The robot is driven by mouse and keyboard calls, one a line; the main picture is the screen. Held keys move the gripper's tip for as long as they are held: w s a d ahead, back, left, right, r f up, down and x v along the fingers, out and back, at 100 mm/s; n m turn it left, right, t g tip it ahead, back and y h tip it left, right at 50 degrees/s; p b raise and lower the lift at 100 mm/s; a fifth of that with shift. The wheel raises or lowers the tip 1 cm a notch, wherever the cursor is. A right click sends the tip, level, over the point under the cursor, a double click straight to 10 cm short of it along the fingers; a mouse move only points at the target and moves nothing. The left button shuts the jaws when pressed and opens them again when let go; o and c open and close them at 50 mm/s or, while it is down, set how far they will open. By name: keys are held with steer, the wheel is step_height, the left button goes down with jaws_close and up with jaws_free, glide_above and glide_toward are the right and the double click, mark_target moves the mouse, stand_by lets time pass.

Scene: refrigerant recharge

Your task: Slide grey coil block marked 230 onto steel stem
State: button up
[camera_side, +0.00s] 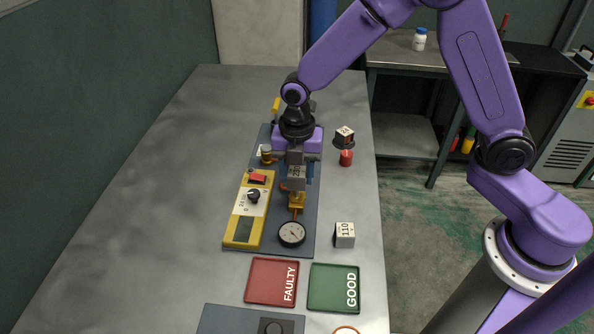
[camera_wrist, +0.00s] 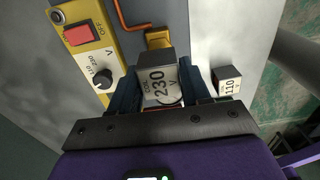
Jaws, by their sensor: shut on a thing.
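The grey coil block marked 230 (camera_side: 297,178) is between the fingers of my gripper (camera_side: 297,168), which is shut on it. It also shows in the wrist view (camera_wrist: 160,82), its 230 face towards the camera, with the blue fingers on either side. In the side view the block is just above a brass valve body (camera_side: 297,201) on the dark panel. The steel stem is not visible; the block and gripper cover that spot. I cannot tell whether the block is around the stem or above it.
A yellow meter (camera_side: 247,213) with a dial and red switch lies left of the block. A gauge (camera_side: 292,234) is in front. Block 110 (camera_side: 344,235), another block (camera_side: 344,135) and a red cylinder (camera_side: 346,158) stand right. FAULTY (camera_side: 262,287) and GOOD (camera_side: 325,290) trays are empty.

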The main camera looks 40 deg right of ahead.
steer(key=shift+f, duration=1.9)
steer(key=o, duration=1.4)
steer(key=shift+r, duration=3.5)
